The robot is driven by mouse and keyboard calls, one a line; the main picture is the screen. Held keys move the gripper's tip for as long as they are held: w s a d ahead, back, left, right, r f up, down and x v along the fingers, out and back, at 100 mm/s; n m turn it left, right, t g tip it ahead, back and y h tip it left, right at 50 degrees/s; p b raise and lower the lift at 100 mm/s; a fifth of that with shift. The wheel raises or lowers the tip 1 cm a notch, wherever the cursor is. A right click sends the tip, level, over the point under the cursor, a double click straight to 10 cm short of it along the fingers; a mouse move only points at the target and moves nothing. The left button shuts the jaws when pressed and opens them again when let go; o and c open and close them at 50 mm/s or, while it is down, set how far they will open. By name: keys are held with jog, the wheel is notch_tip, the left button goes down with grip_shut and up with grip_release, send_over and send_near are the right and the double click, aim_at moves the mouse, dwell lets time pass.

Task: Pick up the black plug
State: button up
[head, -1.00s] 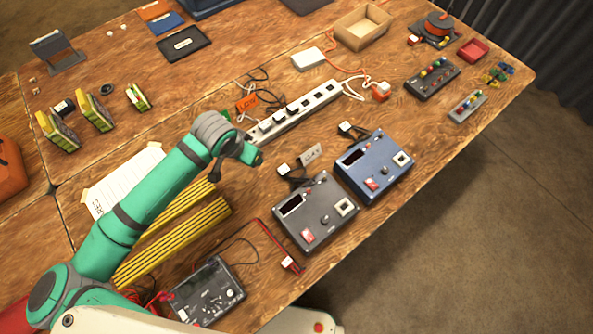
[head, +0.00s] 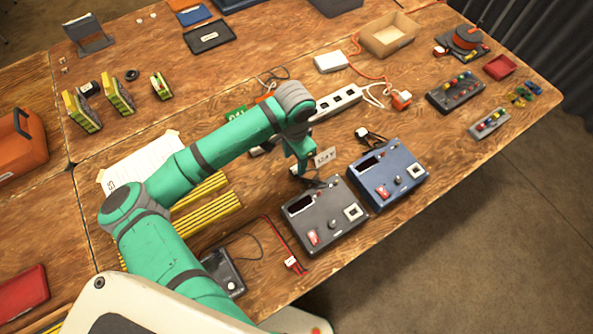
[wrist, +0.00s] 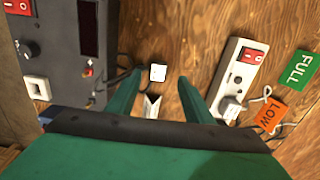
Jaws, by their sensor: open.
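A small plug (wrist: 157,73) with a white face and a dark lead lies on the wooden table in the wrist view, beside the dark grey charger (wrist: 68,50). Its body colour is hard to make out. My gripper (wrist: 160,78) is open, with one green finger to each side of the plug in the picture; I cannot tell how far above it the tips are. Another plug (head: 362,134) with a dark lead lies behind the blue charger (head: 388,174).
A small label stand (head: 325,156) is close to my gripper. The white power strip (wrist: 240,75), with a plug (wrist: 232,110) in it, lies to the right in the wrist view, near the orange LOW tag (wrist: 271,114) and green FULL tag (wrist: 298,68). Yellow bars (head: 208,215) lie under my arm.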

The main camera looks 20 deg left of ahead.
aim_at(296, 169)
jog(key=f, duration=0.5)
jog(key=shift+s+d, duration=0.1)
jog(key=shift+d, duration=0.1)
jog(key=c, duration=1.2)
